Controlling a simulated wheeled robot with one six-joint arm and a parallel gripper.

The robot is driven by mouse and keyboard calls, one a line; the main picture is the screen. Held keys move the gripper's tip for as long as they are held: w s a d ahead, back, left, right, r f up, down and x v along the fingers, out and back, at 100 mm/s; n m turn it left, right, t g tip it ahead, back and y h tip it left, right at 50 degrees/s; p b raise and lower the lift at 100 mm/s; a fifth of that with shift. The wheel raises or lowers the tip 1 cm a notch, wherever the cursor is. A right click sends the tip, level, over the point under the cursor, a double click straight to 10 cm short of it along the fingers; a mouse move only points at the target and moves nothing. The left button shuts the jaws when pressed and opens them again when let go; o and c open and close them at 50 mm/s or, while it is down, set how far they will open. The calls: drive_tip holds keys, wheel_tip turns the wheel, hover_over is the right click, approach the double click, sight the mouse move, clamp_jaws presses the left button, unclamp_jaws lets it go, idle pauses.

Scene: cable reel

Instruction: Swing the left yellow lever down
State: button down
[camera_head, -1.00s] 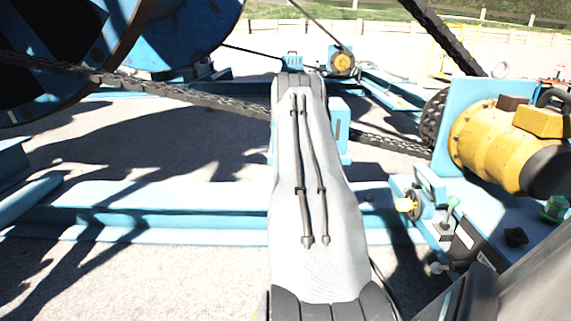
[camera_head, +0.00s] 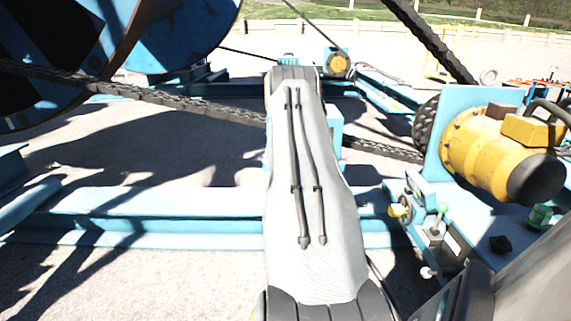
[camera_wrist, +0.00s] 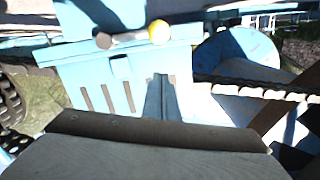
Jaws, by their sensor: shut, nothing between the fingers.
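A yellow round part (camera_head: 399,211) sits on the blue control unit at the right in the head view; I cannot tell if it is the lever. In the wrist view a yellow knob (camera_wrist: 159,32) and a pale grey knob (camera_wrist: 104,40) stand at the top edge of a slotted blue box (camera_wrist: 90,72). Which knob belongs to the left lever is unclear. My gripper (camera_wrist: 161,80) shows as a narrow dark wedge in front of the box, shut and empty, apart from the yellow knob in the picture. The head view shows my arm, but its gripper end is hidden.
A yellow motor (camera_head: 480,150) stands behind the controls. A green-topped lever (camera_head: 441,210) and a white knob (camera_head: 427,272) are close by. A chain (camera_head: 190,103) crosses behind my arm from the large blue reel (camera_head: 190,35). A blue beam (camera_head: 130,232) runs across the ground.

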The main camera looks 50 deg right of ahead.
drive_tip(key=p+v, duration=0.1)
drive_tip(key=v, duration=0.5)
drive_tip(key=shift+s+d, duration=0.15)
drive_tip(key=shift+s, duration=0.05)
drive_tip(key=shift+r, duration=0.1)
